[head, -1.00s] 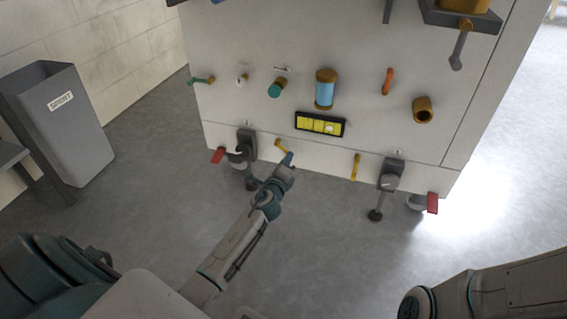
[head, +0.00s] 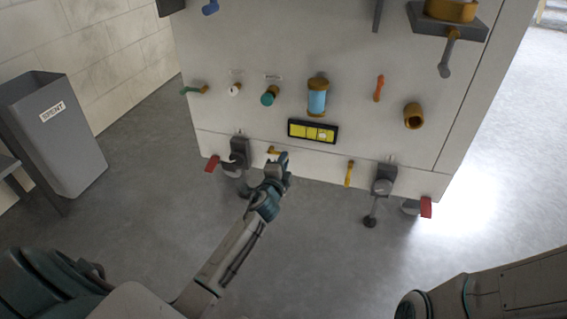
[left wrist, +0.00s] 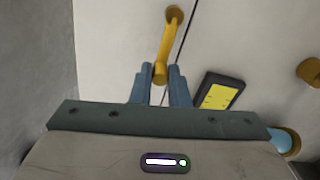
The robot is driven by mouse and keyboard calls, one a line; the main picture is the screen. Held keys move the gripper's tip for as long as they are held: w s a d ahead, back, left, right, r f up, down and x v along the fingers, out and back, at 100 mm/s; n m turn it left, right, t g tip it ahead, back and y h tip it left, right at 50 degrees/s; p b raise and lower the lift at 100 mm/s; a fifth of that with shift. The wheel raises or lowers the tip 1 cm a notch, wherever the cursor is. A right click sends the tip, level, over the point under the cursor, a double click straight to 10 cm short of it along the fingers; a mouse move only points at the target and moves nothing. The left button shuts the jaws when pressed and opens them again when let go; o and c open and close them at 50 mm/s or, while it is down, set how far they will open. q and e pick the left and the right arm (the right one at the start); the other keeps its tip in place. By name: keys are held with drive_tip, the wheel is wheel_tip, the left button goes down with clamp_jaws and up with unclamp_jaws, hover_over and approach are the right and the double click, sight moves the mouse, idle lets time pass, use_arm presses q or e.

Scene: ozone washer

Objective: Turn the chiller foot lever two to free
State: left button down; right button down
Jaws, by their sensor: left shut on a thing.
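A yellow lever (head: 272,150) sits low on the white machine's front, just right of the left foot bracket. It lies nearly sideways, with its free end to the right. My left gripper (head: 282,158) is at that free end and partly hides it. In the left wrist view the lever (left wrist: 167,40) runs from its round pivot down to its end between my left fingers (left wrist: 160,77), which are shut on it. A second yellow lever (head: 349,174) hangs near upright beside the right foot bracket. My right gripper is out of view.
The left foot bracket (head: 239,152) with a red lever (head: 212,163) and the right foot bracket (head: 384,180) with a red lever (head: 426,207) flank the yellow levers. A yellow display (head: 313,131) is above. A grey bin (head: 62,140) stands far left.

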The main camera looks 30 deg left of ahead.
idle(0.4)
use_arm(q)
drive_tip(key=c, duration=1.4)
unclamp_jaws()
drive_tip(key=p+v, duration=0.2)
drive_tip(key=v, duration=0.8)
drive_tip(key=shift+s, duration=0.4)
